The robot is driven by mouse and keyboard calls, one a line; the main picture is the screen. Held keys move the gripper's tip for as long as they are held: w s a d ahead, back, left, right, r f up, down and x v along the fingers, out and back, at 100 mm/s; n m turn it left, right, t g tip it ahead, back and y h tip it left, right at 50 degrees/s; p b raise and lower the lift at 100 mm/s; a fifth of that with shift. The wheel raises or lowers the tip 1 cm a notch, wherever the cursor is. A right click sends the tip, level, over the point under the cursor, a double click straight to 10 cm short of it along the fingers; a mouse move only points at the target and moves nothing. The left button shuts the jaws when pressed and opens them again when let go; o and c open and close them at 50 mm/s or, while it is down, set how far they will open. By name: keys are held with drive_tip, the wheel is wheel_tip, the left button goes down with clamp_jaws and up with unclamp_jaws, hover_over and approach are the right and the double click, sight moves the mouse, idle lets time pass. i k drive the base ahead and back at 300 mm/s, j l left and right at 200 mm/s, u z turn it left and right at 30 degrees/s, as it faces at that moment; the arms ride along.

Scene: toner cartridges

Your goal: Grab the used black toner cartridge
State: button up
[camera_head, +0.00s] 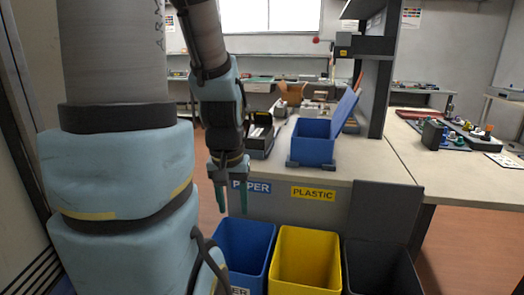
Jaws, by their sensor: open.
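My gripper (232,202) hangs down left of centre, with two green fingers apart and nothing between them. It is in front of the desk's near edge, above the blue bin. I cannot tell for sure which thing is the used black toner cartridge. A small dark block (433,134) stands upright on the right-hand table, well away from my gripper. A black tray-like unit (261,140) with pale things in it sits on the desk just behind my gripper, partly hidden by my arm.
A blue open-lidded box (311,147) stands on the desk (375,160). Below are a blue bin (243,240), a yellow bin (306,258) and a dark bin (380,268). A dark post (376,95) rises behind. The right table's front is mostly clear.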

sight(279, 110)
drive_tip(key=i+j+u, duration=0.25)
drive_tip(key=j, duration=0.3)
drive_tip(key=i+j+u, duration=0.25)
drive_tip(key=j, duration=0.25)
drive_tip(key=i+j+u, duration=0.25)
drive_tip(key=i+j, duration=0.15)
drive_tip(key=i+j+z, duration=0.1)
drive_tip(key=i, duration=0.4)
drive_tip(key=i+j, duration=0.3)
drive_tip(key=i, duration=0.15)
drive_tip(key=i+l+z, duration=0.2)
drive_tip(key=i+z, duration=0.25)
drive_tip(key=i, duration=0.4)
drive_tip(key=i+j+z, duration=0.1)
drive_tip(key=i+z, duration=0.35)
drive_tip(key=i, duration=0.35)
